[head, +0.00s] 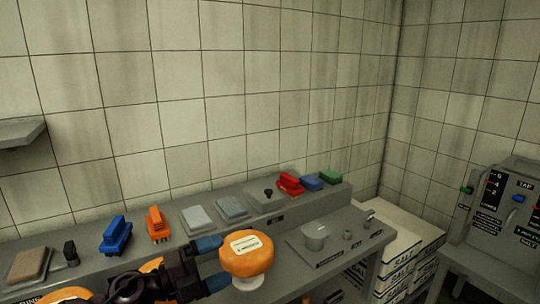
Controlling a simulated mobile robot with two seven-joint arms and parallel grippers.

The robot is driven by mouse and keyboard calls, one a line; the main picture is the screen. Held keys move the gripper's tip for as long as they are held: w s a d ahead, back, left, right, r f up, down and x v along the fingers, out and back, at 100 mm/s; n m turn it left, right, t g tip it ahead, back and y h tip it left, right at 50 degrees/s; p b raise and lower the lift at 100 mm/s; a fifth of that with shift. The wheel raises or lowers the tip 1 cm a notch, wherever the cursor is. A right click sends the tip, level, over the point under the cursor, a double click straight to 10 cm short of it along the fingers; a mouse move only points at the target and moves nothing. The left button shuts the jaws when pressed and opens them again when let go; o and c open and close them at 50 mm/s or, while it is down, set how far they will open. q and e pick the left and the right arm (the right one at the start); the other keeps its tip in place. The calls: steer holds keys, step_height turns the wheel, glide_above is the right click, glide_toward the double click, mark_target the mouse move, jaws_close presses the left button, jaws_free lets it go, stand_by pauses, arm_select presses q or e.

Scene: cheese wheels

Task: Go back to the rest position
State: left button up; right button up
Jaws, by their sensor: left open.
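My left gripper (214,263) reaches in from the bottom left, its blue-tipped fingers pointing right. It is open. Just right of the fingertips is a round orange thing (246,262) with a pale label on top and a white part below, perhaps a cheese wheel. The fingertips are close to its left side; I cannot tell whether they touch it. My right gripper is out of view.
A grey ledge carries a blue brush (116,236), an orange brush (158,224), grey pads (196,219) and a red brush (290,183). A grey panel (340,240) with knobs lies right. SALT boxes (405,250) and a control console (500,220) stand farther right.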

arm_select(q)
steer(key=s+a+f+n+t+y, duration=0.35)
steer(key=a+n+y, duration=0.45)
steer(key=n, duration=0.4)
steer(key=s+a+f+n+t+y, duration=0.35)
steer(key=a+f+n+y, duration=0.2)
steer(key=n+y, duration=0.5)
steer(key=s+a+f+n+g, duration=0.25)
steer(key=s+f+g, duration=0.3)
steer(key=s, duration=0.55)
steer(key=s+a+f+n+g, duration=0.1)
steer(key=s+f+n+g, duration=0.3)
steer(key=s+g, duration=0.55)
steer(key=w+f+t, duration=0.2)
steer(key=f+t, duration=0.3)
steer(key=w+f+m+t+h, duration=0.1)
steer(key=w+f+t, duration=0.2)
steer(key=f+t, duration=0.2)
steer(key=shift+w+f+t, duration=0.2)
steer(key=shift+w+t, duration=0.1)
steer(key=shift+t, duration=0.1)
steer(key=shift+d+h, duration=0.1)
steer(key=shift+h, duration=0.15)
